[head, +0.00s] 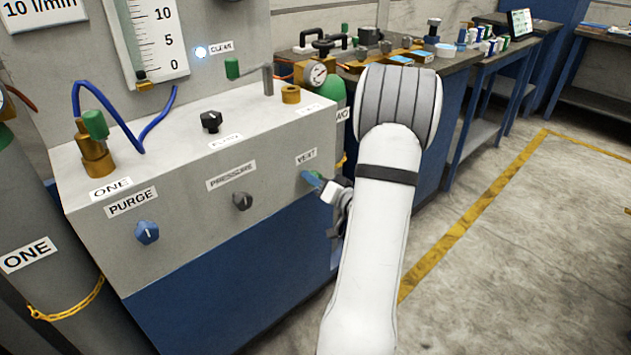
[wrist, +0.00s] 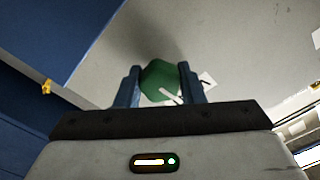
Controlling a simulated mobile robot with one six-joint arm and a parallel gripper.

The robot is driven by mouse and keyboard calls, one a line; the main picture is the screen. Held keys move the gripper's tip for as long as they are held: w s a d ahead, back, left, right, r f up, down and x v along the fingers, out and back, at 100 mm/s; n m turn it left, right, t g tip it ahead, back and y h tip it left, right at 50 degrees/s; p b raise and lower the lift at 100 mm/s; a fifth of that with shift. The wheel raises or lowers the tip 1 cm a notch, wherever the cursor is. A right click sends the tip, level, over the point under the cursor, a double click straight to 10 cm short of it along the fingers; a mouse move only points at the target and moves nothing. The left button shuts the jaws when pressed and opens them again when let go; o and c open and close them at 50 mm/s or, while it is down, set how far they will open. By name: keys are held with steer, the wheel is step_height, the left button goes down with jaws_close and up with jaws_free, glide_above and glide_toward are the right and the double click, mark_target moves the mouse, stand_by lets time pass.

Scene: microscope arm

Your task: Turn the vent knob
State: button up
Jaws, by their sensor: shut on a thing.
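The vent knob (wrist: 158,82) is green with a white pointer line, and sits on the grey panel in the wrist view. My gripper (wrist: 160,68) has one blue finger on each side of it and is shut on it. In the head view my gripper (head: 314,179) reaches the panel front just below the VENT label (head: 306,157). There the blue fingers cover most or all of the knob. The pointer slants toward the lower right in the wrist view.
The blue purge knob (head: 147,232) and dark pressure knob (head: 242,201) sit left on the same panel front. A black knob (head: 211,121), a green-handled lever (head: 250,75) and a brass fitting (head: 96,152) stand on top. A workbench (head: 460,65) is behind; floor at right is clear.

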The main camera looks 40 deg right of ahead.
steer(key=n+b, duration=0.2)
steer(key=n, duration=0.2)
steer(key=shift+f+b, duration=0.15)
steer(key=shift+b, duration=0.25)
steer(key=n+b, duration=0.3)
steer(key=n, duration=0.1)
steer(key=shift+n, duration=0.4)
steer(key=n+b, duration=0.4)
steer(key=shift+n+b, duration=1.45)
steer(key=shift+n, duration=0.25)
steer(key=shift+r, duration=0.2)
steer(key=o, duration=1)
